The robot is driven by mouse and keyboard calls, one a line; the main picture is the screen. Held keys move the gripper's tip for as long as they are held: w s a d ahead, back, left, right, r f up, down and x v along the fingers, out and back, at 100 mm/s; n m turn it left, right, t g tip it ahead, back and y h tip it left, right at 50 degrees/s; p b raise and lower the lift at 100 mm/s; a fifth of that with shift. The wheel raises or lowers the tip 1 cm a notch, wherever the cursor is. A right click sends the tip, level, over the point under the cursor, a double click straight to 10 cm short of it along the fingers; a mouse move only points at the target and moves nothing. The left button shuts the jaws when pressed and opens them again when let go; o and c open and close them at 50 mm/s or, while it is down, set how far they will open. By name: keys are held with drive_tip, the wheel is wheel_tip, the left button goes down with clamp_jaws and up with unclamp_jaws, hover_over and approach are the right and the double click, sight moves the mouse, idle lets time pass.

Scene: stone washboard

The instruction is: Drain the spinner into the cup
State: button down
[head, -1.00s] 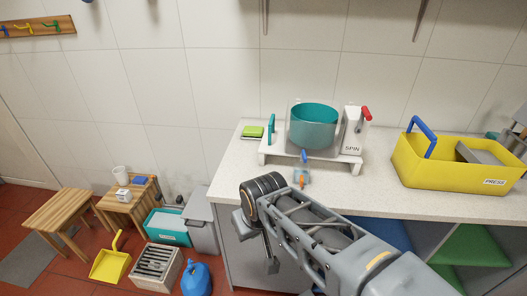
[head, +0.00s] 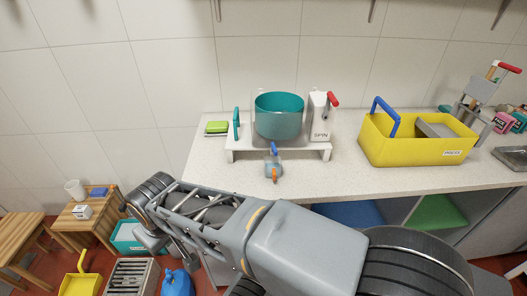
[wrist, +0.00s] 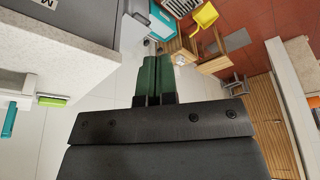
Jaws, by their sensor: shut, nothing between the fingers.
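The spinner, a teal drum (head: 278,116) in a clear housing, stands on a white stand (head: 240,144) on the counter, beside a white box marked SPIN (head: 320,118) with a red lever. A blue tap piece (head: 274,149) shows at its front. A small clear cup (head: 273,164) with an orange part at its front stands on the counter below the tap; its contents cannot be made out. My gripper (wrist: 154,60) is shut and empty, its dark green fingers together. It is off the counter's left end, away from spinner and cup.
A yellow crate marked PRESS (head: 420,145) stands right on the counter. A green sponge (head: 217,127) lies left of the spinner.

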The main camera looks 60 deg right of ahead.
drive_tip(key=w+d+m+g+h, duration=0.2)
drive_tip(key=d+m+g+h, duration=0.1)
drive_tip(key=d, duration=0.6)
drive_tip(key=w+d+m+g+h+b, duration=0.1)
drive_tip(key=w+d+m+g+h, duration=0.2)
drive_tip(key=d+g+h, duration=0.2)
drive_tip(key=w+d+m+g+h, duration=0.2)
drive_tip(key=d+g, duration=0.6)
drive_tip(key=d, duration=0.7)
drive_tip(key=shift+w+f+m+g+h, duration=0.35)
drive_tip(key=shift+m+h, duration=0.35)
drive_tip(key=shift+h, duration=0.4)
drive_tip(key=p, duration=0.2)
approach(273, 150)
drive_tip(key=x, duration=0.5)
drive_tip(key=shift+s+d, duration=0.1)
drive_tip(key=shift+s, duration=0.05)
drive_tip(key=shift+p+x, duration=0.3)
drive_tip(key=shift+x, duration=0.8)
drive_tip(key=shift+f, duration=0.15)
drive_tip(key=shift+s+f+h+b, duration=0.1)
drive_tip(key=shift+h+b, duration=0.2)
